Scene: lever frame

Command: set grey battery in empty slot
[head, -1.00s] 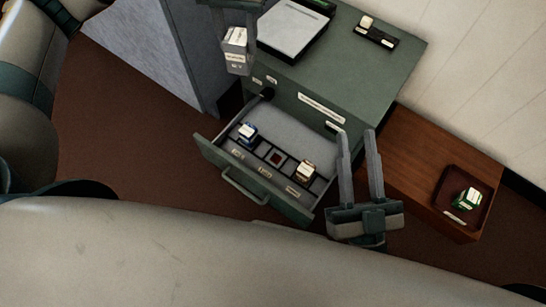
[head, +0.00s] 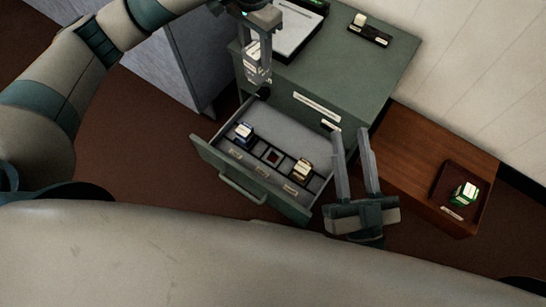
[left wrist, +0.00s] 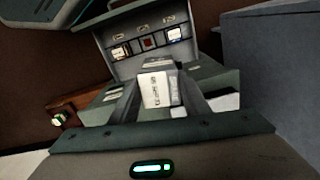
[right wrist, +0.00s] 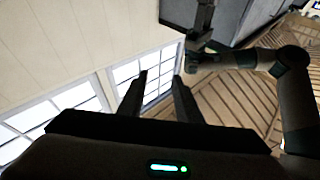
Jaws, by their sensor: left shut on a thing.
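In the left wrist view the battery (left wrist: 157,88) sits between the two fingers. The empty slot (head: 273,157), with a dark red floor, is in the middle of the open drawer's row; it also shows in the left wrist view (left wrist: 148,41). The gripper is up and behind the slot, apart from it. My right gripper (head: 350,132) is open and empty beside the drawer's right end.
A blue-sided battery (head: 243,133) and a brown-orange battery (head: 301,170) stand in the drawer (head: 233,181) either side of the empty slot. A green battery (head: 463,193) sits in a tray (head: 440,184) on a wooden side table (head: 408,150). The green cabinet (head: 345,80) carries a black holder (head: 369,36).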

